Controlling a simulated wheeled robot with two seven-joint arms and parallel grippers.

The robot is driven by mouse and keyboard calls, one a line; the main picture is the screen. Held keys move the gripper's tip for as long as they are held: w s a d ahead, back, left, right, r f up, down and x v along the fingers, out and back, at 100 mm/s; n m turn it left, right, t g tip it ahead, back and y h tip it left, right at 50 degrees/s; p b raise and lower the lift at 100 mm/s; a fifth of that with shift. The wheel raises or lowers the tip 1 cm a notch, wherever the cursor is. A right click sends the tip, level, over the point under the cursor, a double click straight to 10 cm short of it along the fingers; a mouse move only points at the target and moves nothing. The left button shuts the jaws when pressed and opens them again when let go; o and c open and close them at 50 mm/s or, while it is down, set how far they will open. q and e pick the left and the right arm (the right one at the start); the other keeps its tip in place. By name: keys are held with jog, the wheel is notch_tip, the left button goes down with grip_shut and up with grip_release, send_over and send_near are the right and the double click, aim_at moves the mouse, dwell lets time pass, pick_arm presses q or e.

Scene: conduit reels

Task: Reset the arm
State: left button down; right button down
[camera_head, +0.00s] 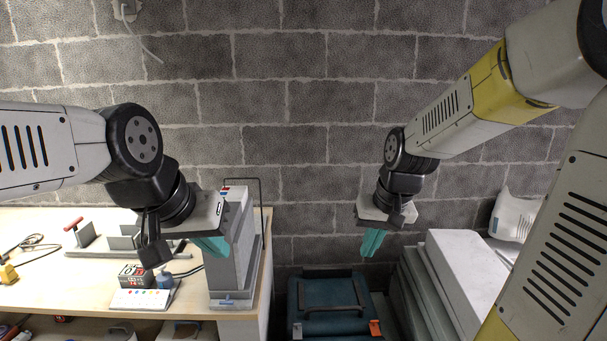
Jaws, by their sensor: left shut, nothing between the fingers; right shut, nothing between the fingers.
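My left arm comes in from the left, and my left gripper (213,245), with teal fingers, hangs pointing down in front of a grey upright box-shaped unit on the workbench. Its fingers are shut and empty. I cannot tell whether it touches the unit. My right arm comes in from the upper right, and my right gripper (372,243), also with teal fingers, points down in the air before the brick wall. It is shut and empty, above and to the right of a dark teal case.
The wooden workbench (40,290) at left carries the grey unit (238,270), a small digital display device (140,288), a red-handled tool (78,230) and cables. The dark teal case (325,300) stands low in the middle. Pale stacked slabs (465,270) and a white bag (512,215) are at right.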

jog(key=s+r+t, duration=0.3)
jog(key=s+r, duration=0.5)
jog(key=s, duration=0.4)
jog(key=shift+s+r, duration=0.25)
jog(key=shift+r, duration=0.15)
